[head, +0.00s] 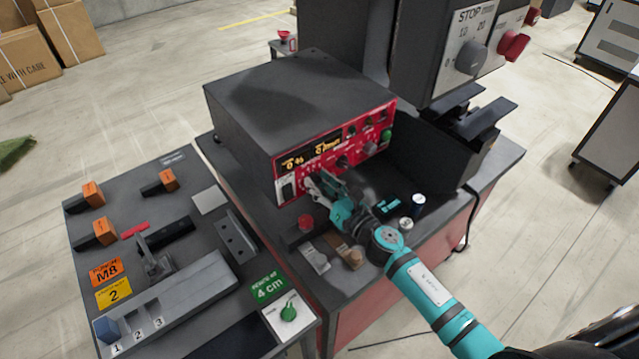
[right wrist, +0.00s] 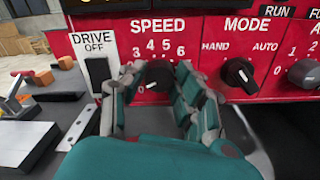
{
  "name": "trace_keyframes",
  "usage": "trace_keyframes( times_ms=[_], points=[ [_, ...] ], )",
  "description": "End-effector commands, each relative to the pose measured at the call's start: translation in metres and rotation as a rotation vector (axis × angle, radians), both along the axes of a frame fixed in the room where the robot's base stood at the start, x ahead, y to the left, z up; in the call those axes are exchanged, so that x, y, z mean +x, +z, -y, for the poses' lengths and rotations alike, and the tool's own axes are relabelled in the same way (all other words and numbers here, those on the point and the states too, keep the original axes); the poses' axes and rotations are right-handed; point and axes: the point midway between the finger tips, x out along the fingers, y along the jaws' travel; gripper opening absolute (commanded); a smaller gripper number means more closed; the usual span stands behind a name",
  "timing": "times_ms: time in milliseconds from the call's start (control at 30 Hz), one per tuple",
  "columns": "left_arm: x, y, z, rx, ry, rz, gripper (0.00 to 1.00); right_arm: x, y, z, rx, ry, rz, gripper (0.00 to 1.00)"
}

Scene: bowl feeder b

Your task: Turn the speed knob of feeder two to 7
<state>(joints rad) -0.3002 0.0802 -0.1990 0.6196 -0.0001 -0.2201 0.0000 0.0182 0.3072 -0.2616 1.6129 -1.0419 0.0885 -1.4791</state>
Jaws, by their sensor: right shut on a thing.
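The red control panel (head: 345,150) is on the front of a dark box in the head view, and it fills the right wrist view (right wrist: 215,60). Its black SPEED knob (right wrist: 160,76) sits under the digits 3 to 6. A white mark on the knob points lower left, near the 0. My right gripper (right wrist: 158,88) is shut on the knob, one finger on each side. In the head view my right gripper (head: 322,188) is at the panel's lower left and hides the knob. My left gripper is not in view.
Left of the speed knob is a DRIVE OFF switch (right wrist: 97,75); right of it is a MODE knob (right wrist: 238,75). A side table (head: 190,190) is at left.

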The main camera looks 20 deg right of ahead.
Motion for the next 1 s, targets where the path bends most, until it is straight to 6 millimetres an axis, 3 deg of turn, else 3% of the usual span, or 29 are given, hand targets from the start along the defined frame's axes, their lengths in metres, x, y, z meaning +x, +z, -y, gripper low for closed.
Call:
trace_keyframes(
  times_ms=[1000],
  points=[
    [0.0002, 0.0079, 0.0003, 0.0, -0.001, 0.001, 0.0, 0.0016, -0.0005, 0.003, 0.911, -0.001, -0.329, 0.0]
  ],
)
